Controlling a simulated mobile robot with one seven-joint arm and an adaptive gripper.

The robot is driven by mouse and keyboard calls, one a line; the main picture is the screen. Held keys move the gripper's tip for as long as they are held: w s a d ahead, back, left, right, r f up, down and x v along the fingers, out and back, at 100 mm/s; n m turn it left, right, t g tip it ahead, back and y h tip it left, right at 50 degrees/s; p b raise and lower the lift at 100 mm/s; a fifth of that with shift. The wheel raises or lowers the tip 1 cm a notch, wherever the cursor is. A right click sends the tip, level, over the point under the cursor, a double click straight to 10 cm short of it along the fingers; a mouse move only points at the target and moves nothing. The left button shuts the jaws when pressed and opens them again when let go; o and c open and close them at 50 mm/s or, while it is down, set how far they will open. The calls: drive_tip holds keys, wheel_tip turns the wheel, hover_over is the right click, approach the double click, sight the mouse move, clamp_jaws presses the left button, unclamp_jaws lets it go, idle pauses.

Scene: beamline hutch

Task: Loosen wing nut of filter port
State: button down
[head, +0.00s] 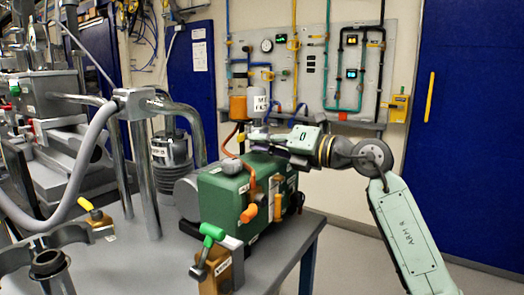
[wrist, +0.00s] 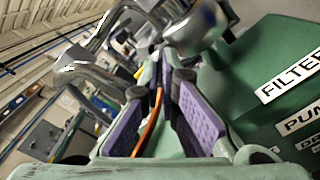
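My gripper (head: 262,140) reaches in from the right over the green pump box (head: 222,196). In the wrist view its two purple-padded fingers (wrist: 160,86) stand apart with a gap between them, and nothing is gripped. An orange hose (wrist: 149,125) shows through this gap. A small yellow part (head: 241,137) is just left of the fingertips in the head view; I cannot tell whether it is the wing nut. A sign reading "FILTER" (wrist: 292,76) is on the green housing at the right of the wrist view. I cannot clearly make out the filter port.
A green-handled valve (head: 212,233) and an orange-handled one (head: 250,212) stand at the box's front. A yellow-handled valve (head: 92,212) is at the left. Metal pipes (head: 145,150) rise left of the box. A wall panel (head: 310,70) with gauges is behind.

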drive_tip(key=n+b, duration=0.2)
drive_tip(key=n, duration=0.2)
drive_tip(key=shift+n, duration=0.3)
drive_tip(key=shift+w+n+b, duration=0.1)
drive_tip(key=shift+n+b, duration=0.65)
drive_tip(key=shift+n, duration=1.15)
drive_tip(key=c, duration=1.8)
unclamp_jaws()
drive_tip(key=shift+c, duration=0.2)
drive_tip(key=v, duration=0.8)
drive_tip(key=shift+f, duration=0.1)
